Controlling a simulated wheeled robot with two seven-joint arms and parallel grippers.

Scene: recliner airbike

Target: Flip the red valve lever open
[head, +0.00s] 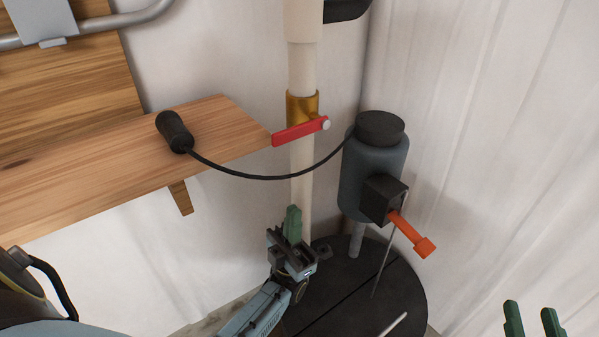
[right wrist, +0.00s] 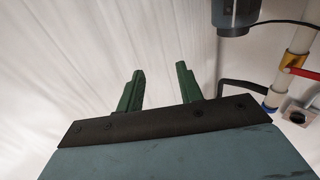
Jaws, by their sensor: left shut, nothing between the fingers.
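The red valve lever (head: 298,132) sits on a brass valve (head: 303,104) on a white vertical pipe. In the head view it points left and slightly down from its pivot, across the pipe. Part of the red lever (right wrist: 303,73) and the brass valve (right wrist: 293,61) also show at the right edge of the right wrist view. My left gripper (head: 292,218) is shut and empty, below the lever and in front of the lower pipe, apart from the lever. My right gripper (head: 533,318) is open and empty at the bottom right; its green fingers (right wrist: 160,90) stand apart in the right wrist view.
A wooden shelf (head: 90,170) ends just left of the lever. A black handle (head: 174,132) lies on it, its cable running under the lever to a grey canister (head: 372,165). An orange lever (head: 412,235) sticks out from the canister. A dark round base (head: 400,290) stands below.

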